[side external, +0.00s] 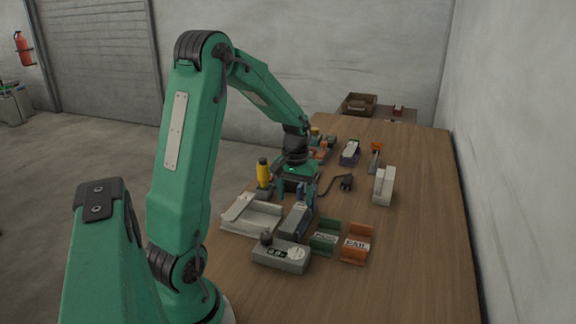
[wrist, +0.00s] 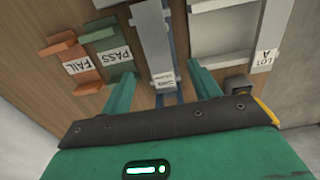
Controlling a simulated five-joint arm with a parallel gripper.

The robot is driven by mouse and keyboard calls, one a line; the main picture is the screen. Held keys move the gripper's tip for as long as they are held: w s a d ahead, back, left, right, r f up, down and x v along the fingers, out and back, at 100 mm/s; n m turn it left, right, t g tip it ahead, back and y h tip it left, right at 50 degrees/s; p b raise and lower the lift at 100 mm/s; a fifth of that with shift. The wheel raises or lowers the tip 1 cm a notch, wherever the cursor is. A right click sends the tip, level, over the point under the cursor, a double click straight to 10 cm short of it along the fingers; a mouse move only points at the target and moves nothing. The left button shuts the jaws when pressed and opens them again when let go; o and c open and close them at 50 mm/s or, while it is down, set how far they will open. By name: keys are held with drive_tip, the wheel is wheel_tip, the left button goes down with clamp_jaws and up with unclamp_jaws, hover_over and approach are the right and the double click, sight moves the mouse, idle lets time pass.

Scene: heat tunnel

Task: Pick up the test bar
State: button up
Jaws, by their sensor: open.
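My gripper (side external: 296,194) is open, pointing down over the far end of a grey, channel-like unit (side external: 295,222) on the wooden table. Nothing is visibly held. A pale strip (side external: 238,207), possibly the test bar, lies at the left of a light tray (side external: 262,218). I cannot tell for sure which piece is the test bar. The tray (wrist: 235,50) carries a LOT A label in the wrist view.
A green PASS tray (side external: 325,238) and orange FAIL tray (side external: 356,243) stand right of the unit. A grey box with a display (side external: 281,257) is in front. A yellow-handled tool (side external: 263,172), black plug (side external: 344,182) and white block (side external: 384,186) stand nearby. The table's right side is clear.

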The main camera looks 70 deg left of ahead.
sight(295, 215)
drive_tip(key=shift+f, duration=0.1)
drive_tip(key=shift+w+d+f, duration=0.1)
drive_tip(key=shift+f, duration=2.4)
drive_tip(key=shift+c, duration=0.4)
drive_tip(key=c, duration=1.2)
drive_tip(key=shift+o, duration=0.2)
drive_tip(key=shift+r, duration=0.15)
